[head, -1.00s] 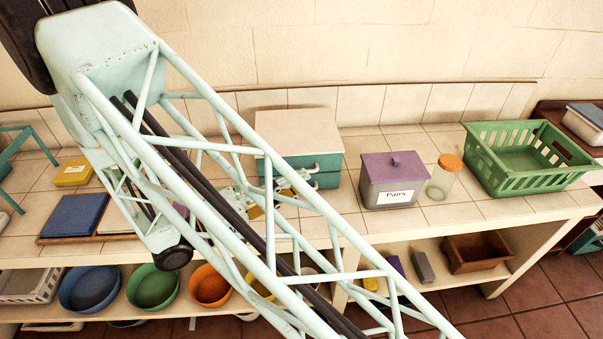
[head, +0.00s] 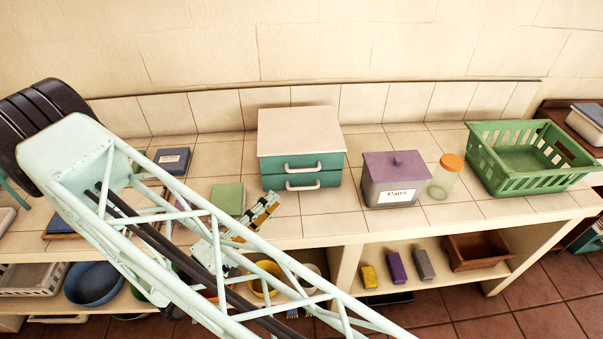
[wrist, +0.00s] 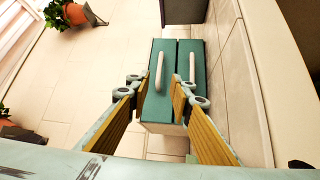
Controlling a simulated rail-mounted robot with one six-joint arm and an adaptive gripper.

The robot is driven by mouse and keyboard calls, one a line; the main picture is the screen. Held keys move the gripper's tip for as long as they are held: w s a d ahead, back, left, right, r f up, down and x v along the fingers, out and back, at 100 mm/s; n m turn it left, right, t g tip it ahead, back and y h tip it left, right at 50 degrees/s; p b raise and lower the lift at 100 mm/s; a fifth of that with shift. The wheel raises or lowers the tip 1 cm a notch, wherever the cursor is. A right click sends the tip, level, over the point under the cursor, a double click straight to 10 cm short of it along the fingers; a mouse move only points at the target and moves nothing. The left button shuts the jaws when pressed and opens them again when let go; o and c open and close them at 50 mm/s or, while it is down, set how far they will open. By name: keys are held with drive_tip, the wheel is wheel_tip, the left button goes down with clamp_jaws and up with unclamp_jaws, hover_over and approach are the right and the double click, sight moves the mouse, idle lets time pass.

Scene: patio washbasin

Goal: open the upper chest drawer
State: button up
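The teal chest (head: 258,165) with a pale top stands on the tiled counter in the head view. Its upper drawer (head: 330,161) and lower drawer (head: 332,178) both look shut, each with a white handle. My gripper (head: 274,200) is in front of the chest, low and to its left. In the wrist view the chest appears turned on its side. My gripper (wrist: 158,86) is open there, with the upper drawer handle (wrist: 160,66) lined up between its fingers. The lower handle (wrist: 192,62) lies to the right. I see no contact with the handle.
A grey bin with a purple lid (head: 395,180) stands right of the chest, then a jar with an orange lid (head: 445,178) and a green basket (head: 528,178). A green block (head: 228,198) lies left of the chest. Bowls and blocks sit on the shelf below.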

drive_tip(key=shift+w+d, duration=0.1)
idle(0.3)
drive_tip(key=x, duration=1.3)
drive_tip(key=shift+w, duration=0.2)
idle(0.3)
drive_tip(key=shift+d+r, duration=0.15)
drive_tip(key=shift+c, duration=0.3)
clamp_jaws()
